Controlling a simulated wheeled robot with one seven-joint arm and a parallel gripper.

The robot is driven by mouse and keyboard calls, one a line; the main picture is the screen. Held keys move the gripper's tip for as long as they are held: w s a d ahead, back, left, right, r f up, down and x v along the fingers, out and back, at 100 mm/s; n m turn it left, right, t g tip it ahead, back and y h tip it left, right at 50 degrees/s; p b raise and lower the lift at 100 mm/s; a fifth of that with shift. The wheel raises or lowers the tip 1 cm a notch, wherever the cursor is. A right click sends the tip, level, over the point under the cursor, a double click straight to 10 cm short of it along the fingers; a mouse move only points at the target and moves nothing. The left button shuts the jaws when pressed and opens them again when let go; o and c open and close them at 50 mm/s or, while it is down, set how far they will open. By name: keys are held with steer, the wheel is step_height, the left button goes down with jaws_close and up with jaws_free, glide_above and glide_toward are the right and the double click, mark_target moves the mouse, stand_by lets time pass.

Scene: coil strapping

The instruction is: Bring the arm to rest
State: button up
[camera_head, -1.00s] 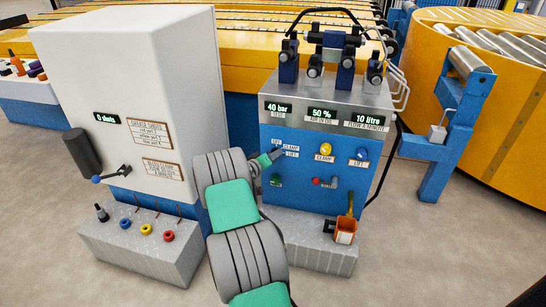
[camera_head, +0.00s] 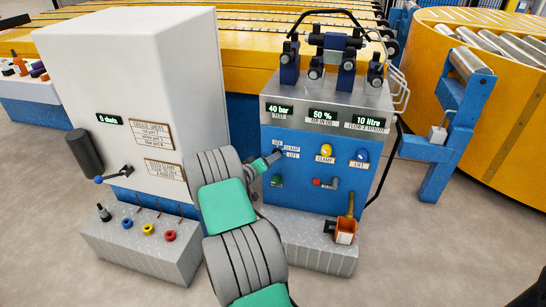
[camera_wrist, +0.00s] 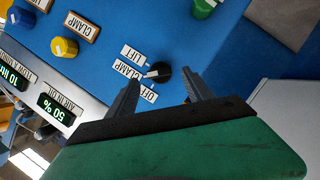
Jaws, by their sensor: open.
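My gripper (camera_wrist: 160,98) is open in the wrist view, its two dark fingers apart in front of the blue control panel. A black rotary selector knob (camera_wrist: 157,72) with a white pointer stands between and just beyond the fingertips. Its labels read OFF, CLAMP and LIFT, and the pointer lies toward CLAMP. I cannot tell whether a finger touches the knob. In the head view my gripper (camera_head: 277,157) is at the left side of the panel, beside these labels (camera_head: 291,150). My grey and green arm reaches up to it from below and hides part of the panel's left edge.
The blue hydraulic cabinet (camera_head: 340,190) carries yellow and blue knobs and, on top, valves (camera_head: 347,60). A white grease cabinet (camera_head: 130,70) stands close left of my arm. Floor is clear at right (camera_head: 440,250).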

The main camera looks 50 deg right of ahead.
steer(key=v, duration=0.4)
steer(key=shift+a+p, duration=0.1)
steer(key=shift+p, duration=0.25)
